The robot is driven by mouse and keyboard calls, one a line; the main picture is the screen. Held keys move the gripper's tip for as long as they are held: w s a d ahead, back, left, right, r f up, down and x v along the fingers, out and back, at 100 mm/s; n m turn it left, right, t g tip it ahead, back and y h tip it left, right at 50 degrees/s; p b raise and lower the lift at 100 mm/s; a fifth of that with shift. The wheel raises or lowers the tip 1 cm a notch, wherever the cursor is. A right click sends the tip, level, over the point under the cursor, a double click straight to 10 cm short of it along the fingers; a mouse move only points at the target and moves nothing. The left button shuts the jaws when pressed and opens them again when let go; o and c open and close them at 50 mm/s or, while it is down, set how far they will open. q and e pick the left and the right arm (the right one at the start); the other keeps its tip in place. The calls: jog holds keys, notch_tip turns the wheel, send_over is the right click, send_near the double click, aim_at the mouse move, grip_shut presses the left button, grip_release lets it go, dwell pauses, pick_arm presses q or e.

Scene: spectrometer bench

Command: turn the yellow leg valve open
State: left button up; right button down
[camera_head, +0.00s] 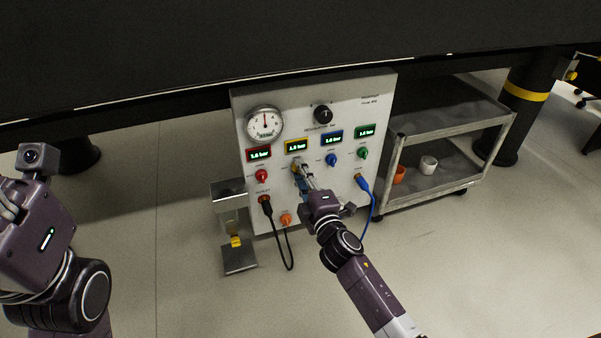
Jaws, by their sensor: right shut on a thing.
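The white panel (288,86) stands upright ahead with a row of coloured valves under small displays. The yellow leg valve (296,167) is second from the left, under the yellow-framed display (297,146) reading about 1.5 bar. My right gripper (303,172) reaches up from the lower right and is shut on the yellow valve, covering much of it, so how far it is turned cannot be told. My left gripper (8,205) is at the left edge, well away from the panel; its fingers are partly cut off by the frame.
Beside it sit a red knob (261,176), blue knob (331,160) and green knob (363,153). A gauge (264,123) and black knob (323,114) are above. A black cable (270,235) and blue cable (373,205) hang below. A grey cart (440,185) stands right.

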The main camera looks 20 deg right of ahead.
dwell(0.5)
jog(key=c, duration=1.7)
grip_release()
jog(key=s, duration=1.2)
jog(key=shift+d, duration=0.25)
